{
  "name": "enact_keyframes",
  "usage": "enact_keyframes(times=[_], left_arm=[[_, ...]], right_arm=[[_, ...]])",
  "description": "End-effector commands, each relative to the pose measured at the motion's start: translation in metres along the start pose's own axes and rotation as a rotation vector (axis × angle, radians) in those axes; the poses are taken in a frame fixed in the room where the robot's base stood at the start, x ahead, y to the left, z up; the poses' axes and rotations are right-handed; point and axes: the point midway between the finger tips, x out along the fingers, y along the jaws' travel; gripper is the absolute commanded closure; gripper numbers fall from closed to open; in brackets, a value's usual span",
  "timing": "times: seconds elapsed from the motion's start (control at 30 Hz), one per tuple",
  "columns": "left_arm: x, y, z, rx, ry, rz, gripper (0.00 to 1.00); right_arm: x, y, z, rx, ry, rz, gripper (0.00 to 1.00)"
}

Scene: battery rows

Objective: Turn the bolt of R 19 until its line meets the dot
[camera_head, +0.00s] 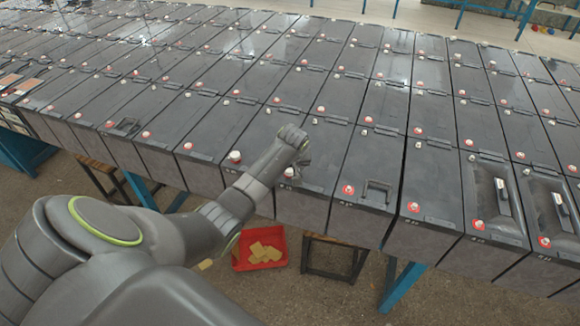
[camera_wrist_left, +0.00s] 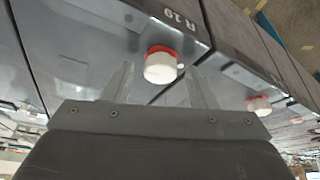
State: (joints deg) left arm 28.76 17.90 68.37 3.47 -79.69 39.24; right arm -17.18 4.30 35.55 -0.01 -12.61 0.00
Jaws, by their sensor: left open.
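The bolt of R 19 (camera_wrist_left: 160,66) is a white cap on a red ring, near a battery's edge in the left wrist view. The label R 19 (camera_wrist_left: 180,18) is printed on the front face beside it. My left gripper (camera_wrist_left: 159,78) is open, its two fingers on either side of the bolt's direction; I cannot tell whether they touch it. In the head view the left gripper (camera_head: 302,160) is over the front row, just above a white bolt with red base (camera_head: 290,173). My right gripper is not in view.
Rows of dark batteries with red-and-white terminals fill the table. Another bolt (camera_wrist_left: 259,105) stands to the right in the wrist view. A red tray (camera_head: 240,265) with yellowish pieces lies on the floor below. Raised handles stand on batteries at the right (camera_head: 502,197).

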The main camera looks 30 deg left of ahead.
Motion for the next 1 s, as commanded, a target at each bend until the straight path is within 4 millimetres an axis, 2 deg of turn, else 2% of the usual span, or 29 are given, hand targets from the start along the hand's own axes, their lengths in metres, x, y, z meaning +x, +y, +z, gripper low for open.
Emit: enact_keyframes(times=[0.13, 0.47, 0.77, 1.0], left_arm=[[-0.0001, 0.0001, 0.0, 0.0, 0.0, 0.0, 0.48], [-0.0002, 0.0, 0.0, 0.0, 0.0, 0.0, 0.92], [-0.0001, -0.0008, 0.0002, 0.029, -0.001, 0.012, 0.93], [-0.0003, -0.0014, -0.0002, 0.148, 0.001, 0.062, 0.93]], right_arm=[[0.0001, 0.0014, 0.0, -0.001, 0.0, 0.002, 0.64], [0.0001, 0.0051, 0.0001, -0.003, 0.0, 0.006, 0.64], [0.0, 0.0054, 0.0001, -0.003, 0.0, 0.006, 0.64], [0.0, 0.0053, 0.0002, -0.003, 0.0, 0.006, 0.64]])
